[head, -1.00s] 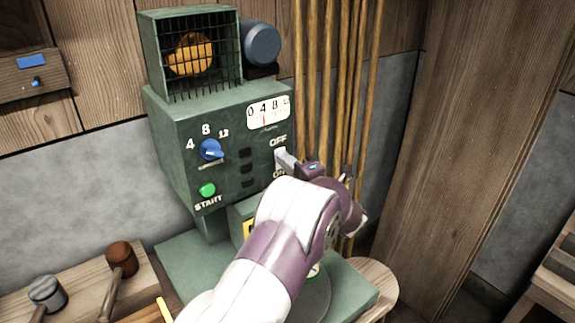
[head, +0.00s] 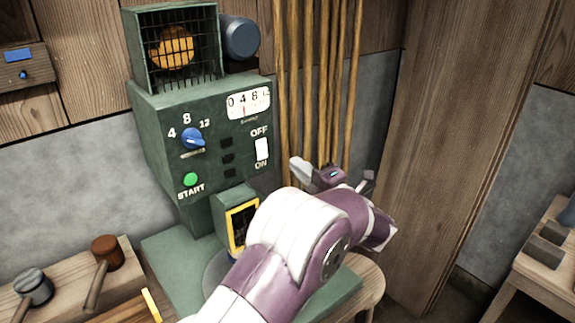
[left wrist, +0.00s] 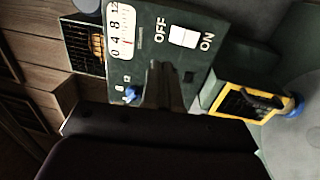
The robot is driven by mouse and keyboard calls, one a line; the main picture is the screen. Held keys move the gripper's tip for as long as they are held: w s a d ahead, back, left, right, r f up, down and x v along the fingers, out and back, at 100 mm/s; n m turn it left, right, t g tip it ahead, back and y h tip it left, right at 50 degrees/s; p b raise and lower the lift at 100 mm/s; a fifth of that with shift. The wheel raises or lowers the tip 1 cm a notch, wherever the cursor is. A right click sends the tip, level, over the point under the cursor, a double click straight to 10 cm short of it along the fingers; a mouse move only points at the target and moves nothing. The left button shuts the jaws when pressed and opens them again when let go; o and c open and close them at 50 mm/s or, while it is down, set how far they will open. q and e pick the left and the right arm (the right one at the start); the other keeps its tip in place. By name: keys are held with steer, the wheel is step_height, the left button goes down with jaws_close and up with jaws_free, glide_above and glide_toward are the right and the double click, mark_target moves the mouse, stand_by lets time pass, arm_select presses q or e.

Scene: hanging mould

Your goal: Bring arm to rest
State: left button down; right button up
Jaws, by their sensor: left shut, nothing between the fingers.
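My left arm comes in from the bottom of the head view. Its gripper (head: 303,172) is shut and empty, to the right of the green machine (head: 160,110) and apart from its white OFF/ON switch (head: 262,149). The gripper's fingers (left wrist: 165,88) also show dark in the left wrist view, with the switch (left wrist: 184,37) beyond them. The machine's front carries a blue dial (head: 192,139), a green START button (head: 190,179) and a white gauge (head: 248,104). My right gripper is not in view.
A yellow-framed opening (head: 242,226) sits low on the machine, partly behind my arm. Wooden rods (head: 318,80) stand behind. A wooden post (head: 455,130) rises at right. Two mallets (head: 106,252) lie on the bench at lower left. A round wooden stool (head: 372,283) is beside the base.

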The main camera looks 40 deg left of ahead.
arm_select(q)
steer(key=shift+s+d+r, duration=0.1)
steer(key=shift+s+d, duration=0.15)
steer(key=shift+d, duration=0.4)
